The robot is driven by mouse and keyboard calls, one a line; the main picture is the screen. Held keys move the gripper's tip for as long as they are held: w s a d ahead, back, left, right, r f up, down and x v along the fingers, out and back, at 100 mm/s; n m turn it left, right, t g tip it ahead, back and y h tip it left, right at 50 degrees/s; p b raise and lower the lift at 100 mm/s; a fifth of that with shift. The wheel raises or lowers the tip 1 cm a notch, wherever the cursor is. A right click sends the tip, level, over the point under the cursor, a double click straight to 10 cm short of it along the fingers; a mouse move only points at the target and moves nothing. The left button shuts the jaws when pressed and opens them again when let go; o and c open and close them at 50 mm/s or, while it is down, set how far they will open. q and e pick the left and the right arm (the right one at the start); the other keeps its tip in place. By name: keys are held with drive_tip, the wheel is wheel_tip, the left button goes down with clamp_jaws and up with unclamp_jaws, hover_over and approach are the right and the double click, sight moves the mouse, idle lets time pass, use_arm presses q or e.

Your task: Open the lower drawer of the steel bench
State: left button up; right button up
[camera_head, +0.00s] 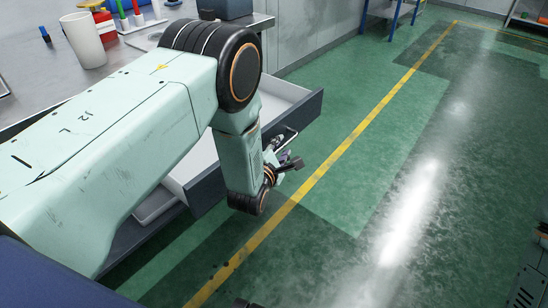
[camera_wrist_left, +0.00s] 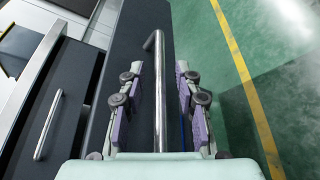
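A drawer of the steel bench stands pulled out, its pale inside (camera_head: 283,97) and dark front (camera_head: 305,112) showing past my left arm. My left gripper (camera_head: 287,165) is at the outer face of this front, partly hidden by my wrist. In the left wrist view, my left gripper (camera_wrist_left: 160,100) has its fingers on both sides of the drawer's bar handle (camera_wrist_left: 159,75), with gaps on each side. Another dark front with a bar handle (camera_wrist_left: 47,125) lies to the left.
The steel bench top (camera_head: 25,75) holds a white cup (camera_head: 84,41), a red container (camera_head: 102,22) and coloured upright items. A yellow floor line (camera_head: 370,110) runs past the drawer. A blue-legged stand (camera_head: 393,18) is at the back.

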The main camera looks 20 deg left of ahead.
use_arm(q)
drive_tip(key=v, duration=1.1)
drive_tip(key=shift+r, duration=0.1)
drive_tip(key=s+a+f+m+g, duration=0.2)
drive_tip(key=s+f+m+g, duration=0.5)
drive_tip(key=s+f+m, duration=0.65)
drive_tip(key=s+a+r+m+g+p, duration=0.1)
drive_tip(key=s+m+g, duration=0.3)
drive_tip(key=s, duration=0.6)
drive_tip(key=s+r+m+g+p, duration=0.3)
drive_tip(key=s+m, duration=0.3)
drive_tip(key=s, duration=0.4)
drive_tip(key=shift+s+a+g+p, duration=0.35)
drive_tip(key=shift+a+g, duration=0.05)
drive_tip(key=shift+g, duration=0.4)
drive_tip(key=shift+w+m, duration=0.1)
drive_tip(key=shift+m, duration=0.15)
